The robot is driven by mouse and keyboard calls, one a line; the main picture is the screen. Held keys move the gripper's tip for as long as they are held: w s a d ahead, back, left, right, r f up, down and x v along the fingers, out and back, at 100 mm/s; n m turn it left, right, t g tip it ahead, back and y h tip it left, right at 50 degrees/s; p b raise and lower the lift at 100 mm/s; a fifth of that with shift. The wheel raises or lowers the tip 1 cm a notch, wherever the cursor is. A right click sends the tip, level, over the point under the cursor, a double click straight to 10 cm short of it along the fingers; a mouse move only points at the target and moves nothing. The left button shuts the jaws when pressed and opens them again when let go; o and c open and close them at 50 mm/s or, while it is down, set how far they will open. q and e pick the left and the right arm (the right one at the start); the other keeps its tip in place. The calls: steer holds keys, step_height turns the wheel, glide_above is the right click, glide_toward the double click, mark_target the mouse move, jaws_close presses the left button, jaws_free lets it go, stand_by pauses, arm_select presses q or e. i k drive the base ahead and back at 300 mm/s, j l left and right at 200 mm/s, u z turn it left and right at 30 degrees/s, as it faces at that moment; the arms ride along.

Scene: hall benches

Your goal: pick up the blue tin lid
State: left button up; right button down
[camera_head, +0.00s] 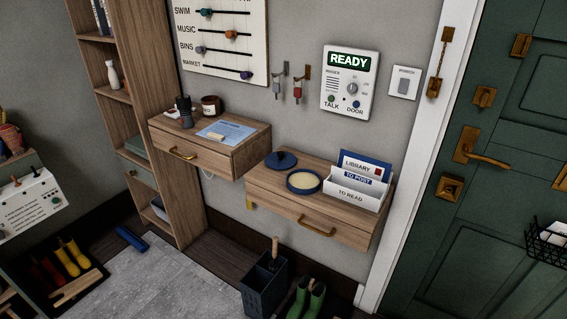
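The blue tin lid (281,159) lies on the top of the right wooden wall drawer (262,185), near its back left. It is round and dark blue with a small knob on top. An open round tin (304,191) with a blue rim and pale yellow contents stands just in front and to the right of the lid. Neither of my grippers shows in the head view, so nothing is seen touching the lid.
A white letter rack (350,198) with blue cards stands right of the tin. The left drawer (232,160) sits higher, holding a blue paper, a jar and a dark cup. Hooks with keys (297,90) hang above. A green door (500,170) is at right.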

mark_target(278, 161)
steer(key=i+j, duration=0.15)
steer(key=i, duration=0.2)
steer(key=i+j, duration=0.15)
steer(key=i, duration=0.2)
steer(key=i+j, duration=0.2)
steer(key=i, duration=0.15)
steer(key=l+z, duration=0.05)
